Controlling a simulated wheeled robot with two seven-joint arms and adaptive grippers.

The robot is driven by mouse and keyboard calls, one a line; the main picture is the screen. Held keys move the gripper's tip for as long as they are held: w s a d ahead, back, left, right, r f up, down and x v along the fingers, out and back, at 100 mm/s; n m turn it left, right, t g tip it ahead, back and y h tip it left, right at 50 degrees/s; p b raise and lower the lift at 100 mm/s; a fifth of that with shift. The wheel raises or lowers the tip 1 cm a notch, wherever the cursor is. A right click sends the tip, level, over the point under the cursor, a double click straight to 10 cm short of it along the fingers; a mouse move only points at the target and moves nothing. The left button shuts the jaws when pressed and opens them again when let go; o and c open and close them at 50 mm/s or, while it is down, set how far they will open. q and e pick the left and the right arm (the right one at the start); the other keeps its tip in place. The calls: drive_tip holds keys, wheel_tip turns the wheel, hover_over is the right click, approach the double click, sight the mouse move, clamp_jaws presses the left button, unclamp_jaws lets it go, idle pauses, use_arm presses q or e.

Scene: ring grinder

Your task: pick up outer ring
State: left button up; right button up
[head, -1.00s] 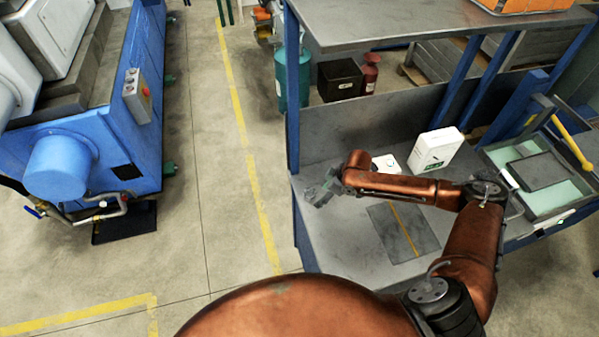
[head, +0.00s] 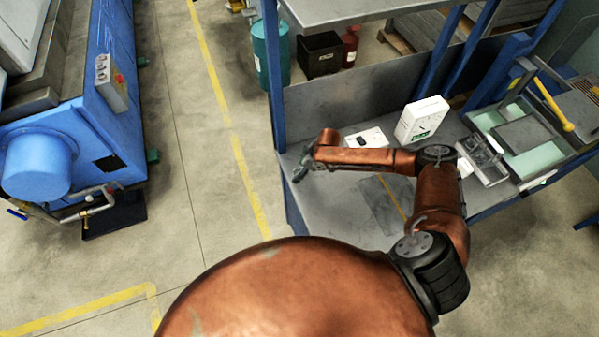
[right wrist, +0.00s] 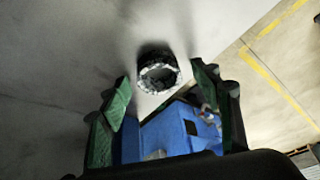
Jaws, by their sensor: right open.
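My right gripper (head: 301,168) is low over the left end of the grey workbench (head: 338,212) in the head view. It is small and dark there, and no ring can be made out beside it. In the right wrist view the right gripper (right wrist: 164,92) is open, with its two green fingers spread apart. A dark ring with a pale, shiny rim (right wrist: 158,76) shows just beyond and between the fingertips. It seems to rest on the pale grey surface, with no visible contact with the fingers. My left gripper is not in view.
A white box (head: 421,120) and a flat white item (head: 365,139) stand behind my right forearm. A clear case (head: 483,160) and a tray (head: 545,165) are at the right. A blue post (head: 272,75) rises at the bench's left edge. A blue machine (head: 75,145) stands across the aisle.

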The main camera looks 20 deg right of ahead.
drive_tip(key=shift+c, duration=0.5)
drive_tip(key=c, duration=1.2)
